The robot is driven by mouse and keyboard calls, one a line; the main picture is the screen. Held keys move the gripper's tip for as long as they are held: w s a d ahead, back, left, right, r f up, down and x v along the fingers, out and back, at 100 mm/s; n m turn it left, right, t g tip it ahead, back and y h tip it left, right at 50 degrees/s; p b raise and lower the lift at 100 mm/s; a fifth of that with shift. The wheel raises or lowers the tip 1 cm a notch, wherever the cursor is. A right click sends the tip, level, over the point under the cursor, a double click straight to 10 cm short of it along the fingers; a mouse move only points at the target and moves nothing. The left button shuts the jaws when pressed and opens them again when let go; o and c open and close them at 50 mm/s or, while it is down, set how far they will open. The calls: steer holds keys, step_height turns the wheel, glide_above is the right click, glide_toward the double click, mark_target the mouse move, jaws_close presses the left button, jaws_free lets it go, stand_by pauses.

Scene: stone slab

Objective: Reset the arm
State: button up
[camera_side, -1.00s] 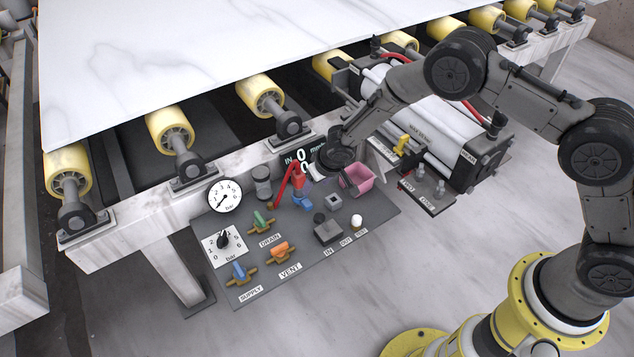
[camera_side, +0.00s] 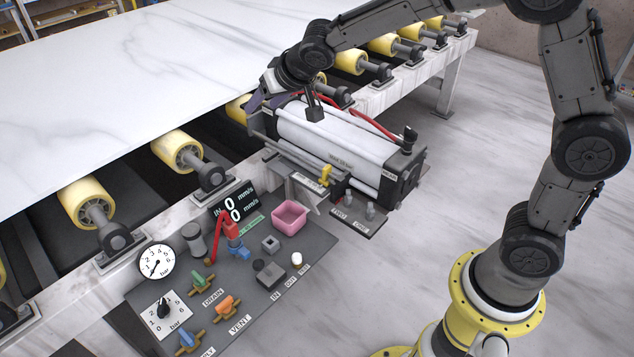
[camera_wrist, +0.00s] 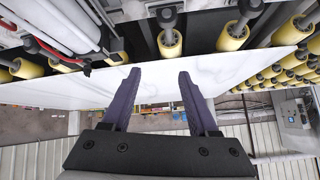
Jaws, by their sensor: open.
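My gripper (camera_wrist: 156,84) is open and empty. In the wrist view its two dark purple fingers stand apart with the white marble slab (camera_wrist: 222,72) behind them. In the side view my gripper (camera_side: 262,98) is partly hidden by my wrist, over the far left end of the white cylinder machine (camera_side: 340,140), near the slab edge. I cannot tell whether it touches anything. The slab (camera_side: 150,75) lies on yellow rollers (camera_side: 178,150).
A control panel (camera_side: 262,310) sits lower down with a gauge (camera_side: 156,262), a dial (camera_side: 163,308), coloured valves, a pink bin (camera_side: 289,215) and a display (camera_side: 231,207). Red hoses (camera_side: 365,122) run over the cylinder. The floor at right is clear.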

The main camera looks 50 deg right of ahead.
steer(key=s+d+r, duration=0.2)
steer(key=s+r, duration=0.2)
steer(key=s, duration=0.3)
steer(key=s+d+r+h, duration=0.1)
steer(key=s+d+r, duration=0.2)
steer(key=s, duration=0.4)
steer(key=s+d+r, duration=0.2)
steer(key=s+r, duration=0.2)
steer(key=s, duration=0.2)
steer(key=s+a+f+n+g, duration=0.1)
steer(key=s+f, duration=0.3)
steer(key=s, duration=0.4)
steer(key=s+f+n+g+y, duration=0.1)
steer(key=s+f+n+g, duration=0.1)
steer(key=s+f, duration=0.3)
steer(key=s, duration=0.3)
steer(key=shift+s+a, duration=0.25)
steer(key=shift+a, duration=0.1)
